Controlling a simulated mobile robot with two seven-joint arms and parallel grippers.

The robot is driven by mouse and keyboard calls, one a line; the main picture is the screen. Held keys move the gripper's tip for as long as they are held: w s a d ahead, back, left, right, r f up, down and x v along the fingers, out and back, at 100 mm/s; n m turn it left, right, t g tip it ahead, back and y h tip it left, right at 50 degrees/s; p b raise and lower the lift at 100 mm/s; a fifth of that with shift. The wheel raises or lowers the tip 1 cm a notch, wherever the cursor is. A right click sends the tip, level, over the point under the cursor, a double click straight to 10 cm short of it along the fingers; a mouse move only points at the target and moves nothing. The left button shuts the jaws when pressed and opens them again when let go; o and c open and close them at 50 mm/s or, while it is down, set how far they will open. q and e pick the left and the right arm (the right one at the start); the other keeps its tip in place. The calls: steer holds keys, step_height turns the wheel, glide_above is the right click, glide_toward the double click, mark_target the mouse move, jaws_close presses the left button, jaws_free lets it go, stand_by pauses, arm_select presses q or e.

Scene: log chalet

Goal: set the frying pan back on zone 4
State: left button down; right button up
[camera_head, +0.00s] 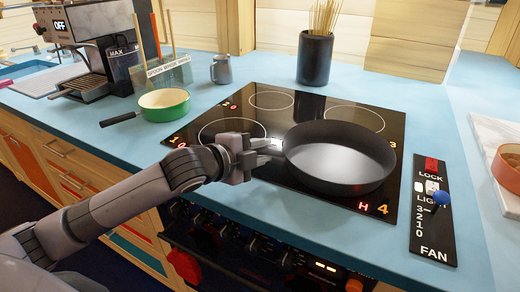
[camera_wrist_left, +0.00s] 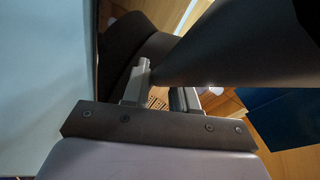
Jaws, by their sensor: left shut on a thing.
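The dark frying pan (camera_head: 340,155) is over the front right of the black hob (camera_head: 205,150), beside the lit marks H and 4 (camera_head: 382,209). It looks about level, and it hides the ring of zone 4. I cannot tell whether its base touches the glass. My left gripper (camera_head: 262,151) is at the pan's left side, shut on its handle, which is mostly hidden by the fingers. In the left wrist view the gripper (camera_wrist_left: 165,90) shows close up, with a large dark shape above it. My right gripper is not in view.
The other hob rings are bare. A green pan (camera_head: 163,105), a grey mug (camera_head: 221,69) and a coffee machine (camera_head: 90,45) stand to the left. A dark pot of sticks (camera_head: 314,60) stands behind. A control panel with a blue-knobbed lever (camera_head: 441,198) is at right.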

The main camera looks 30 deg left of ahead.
arm_select(q)
steer(key=c, duration=0.8)
jaws_free()
steer(key=shift+r, duration=0.25)
steer(key=shift+f, duration=0.4)
steer(key=v, duration=0.5)
steer(key=shift+s+a+r, duration=0.15)
steer(key=shift+s+r, duration=0.1)
steer(key=shift+s, duration=0.05)
steer(key=shift+v, duration=0.75)
steer(key=shift+s+r, duration=0.1)
